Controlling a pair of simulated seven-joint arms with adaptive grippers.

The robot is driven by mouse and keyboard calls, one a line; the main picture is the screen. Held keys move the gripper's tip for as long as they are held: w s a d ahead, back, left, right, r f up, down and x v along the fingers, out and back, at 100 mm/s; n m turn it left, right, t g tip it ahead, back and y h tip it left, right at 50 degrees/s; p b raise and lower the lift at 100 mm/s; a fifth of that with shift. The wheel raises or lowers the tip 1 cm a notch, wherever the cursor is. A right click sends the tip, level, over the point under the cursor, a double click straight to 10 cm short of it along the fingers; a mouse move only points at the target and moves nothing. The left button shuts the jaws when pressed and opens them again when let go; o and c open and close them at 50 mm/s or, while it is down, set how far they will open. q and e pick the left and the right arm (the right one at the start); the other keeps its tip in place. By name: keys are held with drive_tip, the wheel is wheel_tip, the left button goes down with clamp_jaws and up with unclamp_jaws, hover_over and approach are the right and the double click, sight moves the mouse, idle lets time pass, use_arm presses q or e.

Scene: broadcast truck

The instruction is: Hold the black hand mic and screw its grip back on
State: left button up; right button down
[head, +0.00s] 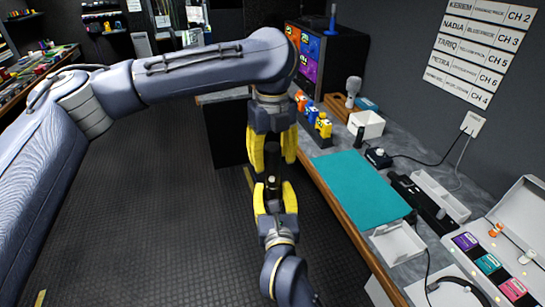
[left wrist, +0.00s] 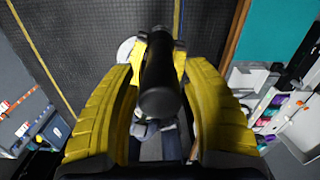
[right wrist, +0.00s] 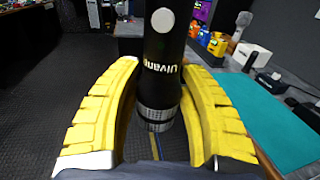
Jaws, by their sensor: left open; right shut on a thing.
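The black hand mic (head: 272,184) stands roughly upright between the two grippers, above the dark floor. My right gripper (head: 274,190) points up and is shut on it. In the right wrist view the mic body (right wrist: 162,60) shows a pale round spot, upside-down white lettering and a knurled metallic band at its lower end. My left gripper (head: 273,163) points down from above, open, its fingers spread. In the left wrist view the plain black end of the mic (left wrist: 160,100) sits between the open fingers with gaps beside it. I cannot tell whether the grip is a separate piece here.
A counter at right holds a teal mat (head: 358,187), a white box (head: 367,124), a grey handheld mic (head: 353,90), colourful packs (head: 322,126) and white trays (head: 398,243). Its wooden edge runs close to the right of my grippers. Open floor lies to the left.

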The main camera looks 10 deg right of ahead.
use_arm(q)
wheel_tip(320, 180, up, 12)
idle(0.7)
drive_tip(key=shift+f, duration=0.1)
idle(0.3)
